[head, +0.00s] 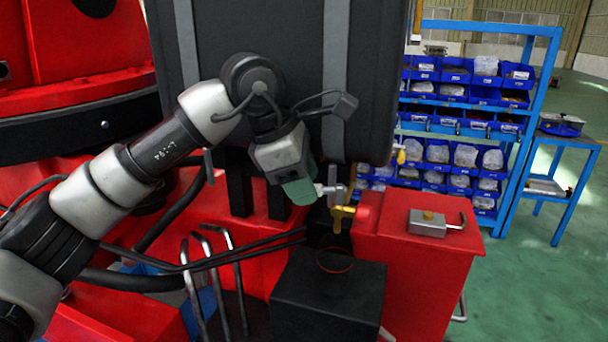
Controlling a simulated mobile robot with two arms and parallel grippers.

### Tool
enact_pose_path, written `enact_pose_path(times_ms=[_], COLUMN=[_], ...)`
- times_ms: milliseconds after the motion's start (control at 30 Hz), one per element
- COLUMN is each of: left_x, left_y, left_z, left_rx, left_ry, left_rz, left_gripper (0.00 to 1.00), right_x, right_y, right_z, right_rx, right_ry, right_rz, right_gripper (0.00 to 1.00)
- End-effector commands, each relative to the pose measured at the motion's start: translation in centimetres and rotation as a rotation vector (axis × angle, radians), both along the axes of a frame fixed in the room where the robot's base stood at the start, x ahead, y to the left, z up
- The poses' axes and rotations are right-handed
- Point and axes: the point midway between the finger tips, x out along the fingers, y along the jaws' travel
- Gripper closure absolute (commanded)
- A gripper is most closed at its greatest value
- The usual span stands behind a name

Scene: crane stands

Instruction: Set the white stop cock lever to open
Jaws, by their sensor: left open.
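My left gripper (338,191) reaches in from the left, past its teal-green wrist part. Its small grey fingers are open, just above and beside a yellow brass stop cock (343,213) on the left side of the red block. Pale, white-grey pieces overlap at the fingertips, so I cannot clearly tell the white lever from the fingers, nor whether they touch. A second small yellow fitting (400,155) shows higher up, at the right edge of the black tank. My right gripper is out of view.
The large black tank (365,85) with grey straps rises right behind the gripper. The red block (420,275) carries a metal latch (436,223). A black box (325,300) and bent metal rods (235,280) stand below the arm. Blue shelving (540,75) stands farther right.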

Motion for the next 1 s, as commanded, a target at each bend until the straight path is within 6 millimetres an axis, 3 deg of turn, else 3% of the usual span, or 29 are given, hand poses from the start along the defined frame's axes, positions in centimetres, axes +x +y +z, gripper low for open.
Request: enact_pose_path(times_ms=[300,600,1000], left_x=[0.02,0.03,-0.01], left_y=[-0.1,-0.09,-0.55], left_z=[-0.24,-0.22,-0.24], left_rx=[0.0,0.0,0.0], left_ry=[0.0,0.0,0.0], left_rz=[0.0,0.0,0.001], left_gripper=[0.55,1.0,1.0], right_x=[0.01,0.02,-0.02], right_y=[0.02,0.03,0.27], right_z=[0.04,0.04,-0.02], right_rx=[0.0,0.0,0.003], right_ry=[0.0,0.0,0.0], right_rz=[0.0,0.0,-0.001], right_gripper=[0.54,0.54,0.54])
